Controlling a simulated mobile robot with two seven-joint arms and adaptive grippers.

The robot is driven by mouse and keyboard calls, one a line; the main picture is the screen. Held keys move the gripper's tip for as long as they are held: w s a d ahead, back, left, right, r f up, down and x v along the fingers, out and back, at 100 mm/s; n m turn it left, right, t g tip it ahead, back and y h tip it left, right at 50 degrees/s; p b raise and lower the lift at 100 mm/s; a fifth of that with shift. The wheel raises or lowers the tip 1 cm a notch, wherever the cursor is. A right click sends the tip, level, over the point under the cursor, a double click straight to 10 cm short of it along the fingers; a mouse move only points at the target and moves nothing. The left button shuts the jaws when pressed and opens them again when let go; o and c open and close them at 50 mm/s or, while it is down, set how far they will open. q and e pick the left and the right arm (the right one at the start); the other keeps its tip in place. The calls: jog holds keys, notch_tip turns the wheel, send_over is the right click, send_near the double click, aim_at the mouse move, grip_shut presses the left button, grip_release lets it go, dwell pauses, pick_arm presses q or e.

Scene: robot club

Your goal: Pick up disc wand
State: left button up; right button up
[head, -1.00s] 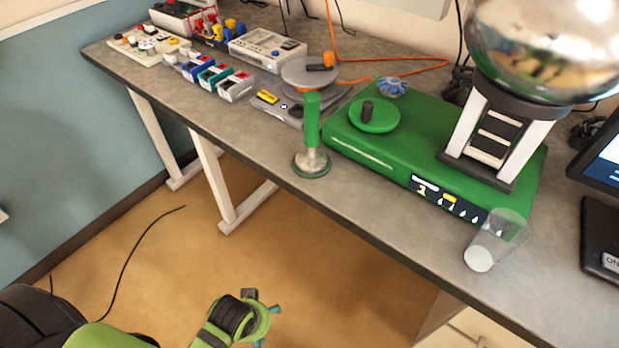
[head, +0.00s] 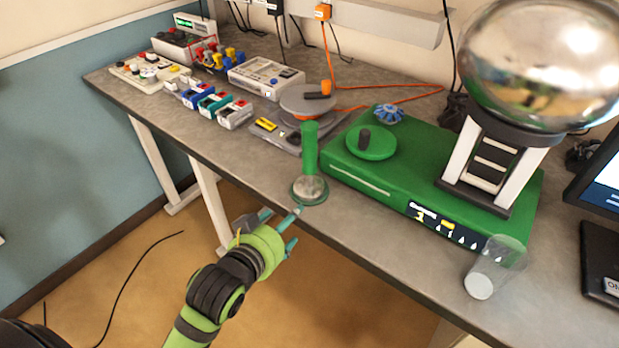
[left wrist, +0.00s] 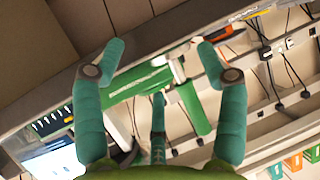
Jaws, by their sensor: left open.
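The disc wand (head: 309,150) has a green upright handle above a round, shiny metal disc with a green rim. It stands near the front edge of the grey table, in front of the green machine, in the head view. Its green handle (left wrist: 194,108) appears to show slanted between my fingers in the left wrist view. My left gripper (head: 281,228) is open and empty, just in front of the table edge and below the wand's disc, apart from the handle. Its spread fingers also show in the left wrist view (left wrist: 160,52). My right gripper is not in view.
The green machine (head: 385,180) with a large silver sphere (head: 530,60) stands right of the wand. A grey device with a round plate (head: 305,103) and several small boxes fill the table at left.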

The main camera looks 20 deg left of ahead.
aim_at(310, 158)
pick_arm(q)
jog(key=w+r+t, duration=0.1)
jog(key=r, duration=0.2)
jog(key=w+d+r+t+h, duration=0.1)
jog(key=w+r+t, duration=0.1)
jog(key=r, duration=0.2)
jog(key=w+r+t, duration=0.1)
jog(key=w+r, duration=0.1)
jog(key=r, duration=0.1)
jog(key=shift+d+r+t, duration=0.15)
jog(key=shift+r+t, duration=0.05)
jog(key=shift+t, duration=0.1)
jog(key=shift+w+d, duration=0.1)
jog(key=shift+w, duration=0.3)
jog(key=w, duration=0.2)
jog(key=w+p, duration=0.1)
jog(key=w+d+f, duration=0.1)
jog(key=w, duration=0.1)
jog(key=shift+w+p, duration=0.35)
jog(key=shift+p, duration=0.05)
grip_shut()
